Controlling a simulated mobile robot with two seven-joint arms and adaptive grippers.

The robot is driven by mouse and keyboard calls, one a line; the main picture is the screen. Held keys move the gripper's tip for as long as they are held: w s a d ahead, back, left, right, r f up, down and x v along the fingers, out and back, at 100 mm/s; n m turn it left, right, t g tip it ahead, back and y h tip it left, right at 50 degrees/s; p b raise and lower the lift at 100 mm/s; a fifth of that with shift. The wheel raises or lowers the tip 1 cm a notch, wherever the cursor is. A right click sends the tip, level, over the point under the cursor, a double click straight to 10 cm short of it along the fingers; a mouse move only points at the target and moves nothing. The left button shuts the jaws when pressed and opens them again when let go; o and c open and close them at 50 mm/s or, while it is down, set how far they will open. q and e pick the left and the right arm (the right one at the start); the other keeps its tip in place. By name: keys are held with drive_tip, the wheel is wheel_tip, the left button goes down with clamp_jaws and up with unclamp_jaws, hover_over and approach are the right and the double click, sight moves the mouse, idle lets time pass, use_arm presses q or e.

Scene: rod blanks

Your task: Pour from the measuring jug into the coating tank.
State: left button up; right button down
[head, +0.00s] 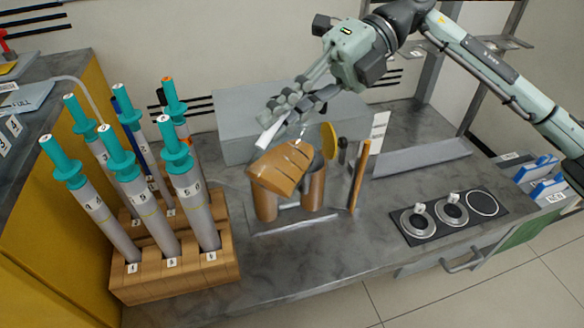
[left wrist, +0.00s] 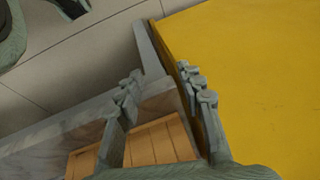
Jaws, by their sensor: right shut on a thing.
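The measuring jug (head: 281,170) looks orange-brown with dark marks along its side. It is strongly tilted in the middle of the counter in the head view. My right gripper (head: 290,112) is above it, shut on the jug near a white handle-like part. Below the jug stand two brown upright cylinders, one at left (head: 265,203) and one at right (head: 313,190); they seem to belong to the coating tank, whose opening is largely hidden by the jug. I cannot make out any stream. My left gripper (left wrist: 163,90) shows in the left wrist view, open and empty.
A wooden rack (head: 180,278) with several teal-topped tubes stands at left. A yellow disc (head: 328,141) and an upright wooden stick (head: 358,176) are close to the tank. A black panel with round metal pieces (head: 450,216) lies at right. The front counter is clear.

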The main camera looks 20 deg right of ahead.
drive_tip(key=shift+w+d+r+y, duration=0.1)
drive_tip(key=shift+w+d+y, duration=0.05)
drive_tip(key=shift+y, duration=0.15)
idle(0.4)
drive_tip(key=shift+w+d, duration=0.15)
drive_tip(key=shift+d, duration=0.05)
drive_tip(key=shift+r+y, duration=0.1)
drive_tip(key=shift+y, duration=0.2)
drive_tip(key=shift+w+d+g, duration=0.2)
drive_tip(key=shift+g, duration=0.2)
drive_tip(key=shift+d+y, duration=0.15)
drive_tip(key=shift+y, duration=0.15)
idle(1.8)
drive_tip(key=shift+r, duration=0.1)
drive_tip(key=shift+s+a+f+t+h+p, duration=0.2)
drive_tip(key=shift+s+a+t+h+p, duration=0.4)
drive_tip(key=shift+a+h+p, duration=0.45)
drive_tip(key=shift+d+f, duration=0.1)
drive_tip(key=shift+f, duration=0.1)
